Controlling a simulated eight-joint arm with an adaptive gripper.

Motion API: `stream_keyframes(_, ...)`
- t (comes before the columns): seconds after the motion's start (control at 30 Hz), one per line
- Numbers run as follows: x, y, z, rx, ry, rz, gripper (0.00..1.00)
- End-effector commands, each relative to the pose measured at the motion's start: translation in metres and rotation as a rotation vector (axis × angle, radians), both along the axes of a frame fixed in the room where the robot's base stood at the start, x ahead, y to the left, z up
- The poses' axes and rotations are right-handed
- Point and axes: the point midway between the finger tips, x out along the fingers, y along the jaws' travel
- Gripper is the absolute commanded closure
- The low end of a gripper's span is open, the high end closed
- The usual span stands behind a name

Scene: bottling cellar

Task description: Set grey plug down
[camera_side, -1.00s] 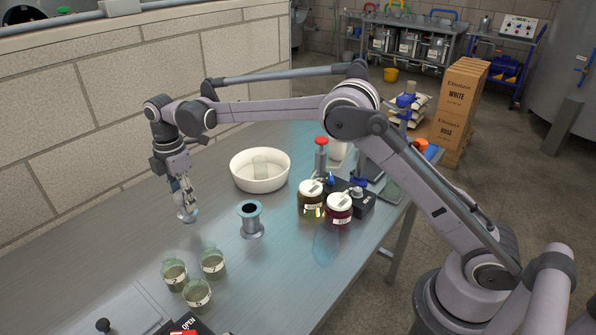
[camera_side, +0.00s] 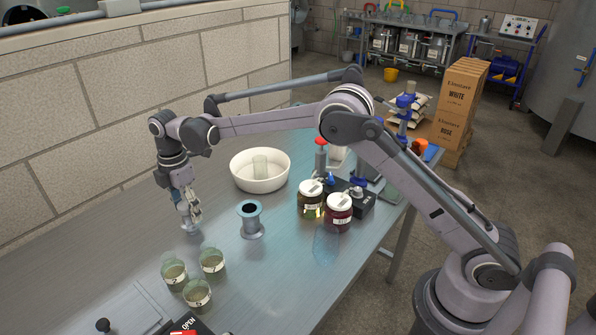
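My gripper (camera_side: 190,211) points down at the left of the steel table. It appears shut on the small grey plug (camera_side: 189,227), whose wide end shows below the fingertips. The plug is at or very near the table top; I cannot tell whether it touches. The fingers hide its upper part.
A white bowl (camera_side: 260,184) holding a clear glass stands behind and to the right. A grey-blue flanged spool (camera_side: 251,230) is right of my gripper. Several glass jars (camera_side: 212,263) stand in front. Two lidded jars (camera_side: 339,221) are further right. The table around the plug is clear.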

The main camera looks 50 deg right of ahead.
Motion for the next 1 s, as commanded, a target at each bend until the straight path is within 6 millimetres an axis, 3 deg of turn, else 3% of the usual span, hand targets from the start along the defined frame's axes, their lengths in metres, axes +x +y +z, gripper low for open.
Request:
stream_keyframes(0.23,0.000,0.000,0.013,0.000,0.000,0.000,0.38)
stream_keyframes(0.7,0.000,0.000,0.099,0.000,0.000,0.000,0.38)
stream_keyframes(1.0,0.000,0.000,0.123,0.000,-0.001,-0.002,0.38)
